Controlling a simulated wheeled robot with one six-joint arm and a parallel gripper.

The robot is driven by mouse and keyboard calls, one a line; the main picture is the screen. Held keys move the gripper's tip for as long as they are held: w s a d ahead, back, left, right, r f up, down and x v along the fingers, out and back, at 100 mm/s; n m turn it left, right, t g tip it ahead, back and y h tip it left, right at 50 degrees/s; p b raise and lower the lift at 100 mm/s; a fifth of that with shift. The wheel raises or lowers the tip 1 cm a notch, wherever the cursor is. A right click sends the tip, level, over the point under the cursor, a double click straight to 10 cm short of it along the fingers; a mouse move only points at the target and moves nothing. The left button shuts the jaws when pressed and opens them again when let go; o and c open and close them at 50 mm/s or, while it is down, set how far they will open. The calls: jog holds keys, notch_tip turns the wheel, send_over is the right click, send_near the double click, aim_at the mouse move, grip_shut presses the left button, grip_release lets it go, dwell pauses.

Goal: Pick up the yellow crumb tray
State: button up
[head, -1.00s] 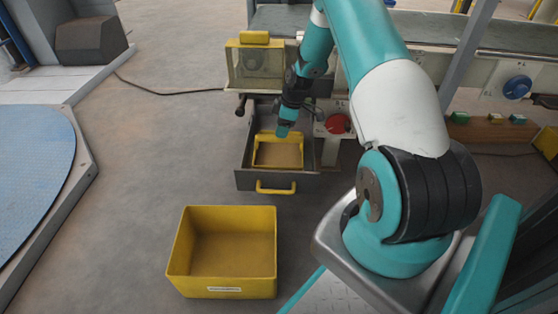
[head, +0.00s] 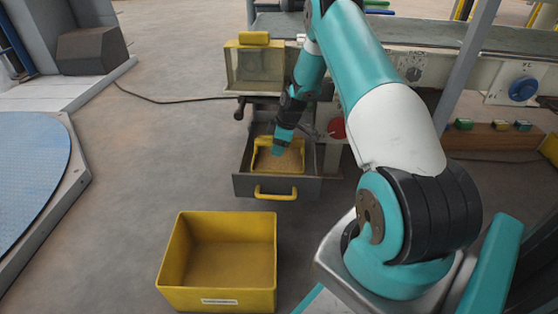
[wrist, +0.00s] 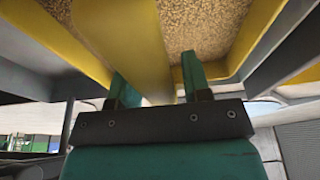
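The yellow crumb tray (head: 301,157) sits in the pulled-out grey drawer (head: 309,187) and holds brown crumbs. My gripper (head: 278,152) reaches down into the tray from above in the head view, and its fingertips are hard to make out there. In the wrist view, my gripper (wrist: 156,84) is open, its two green fingers apart. A yellow bar of the tray (wrist: 137,45) runs between the fingers, with crumbs behind it. I cannot tell whether either finger touches the bar.
The drawer has a yellow handle (head: 275,194) at its front. A large yellow bin (head: 255,298) stands on the floor in front. A yellow-framed box (head: 250,68) and a red knob (head: 337,128) are behind the drawer.

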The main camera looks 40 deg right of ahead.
grip_shut()
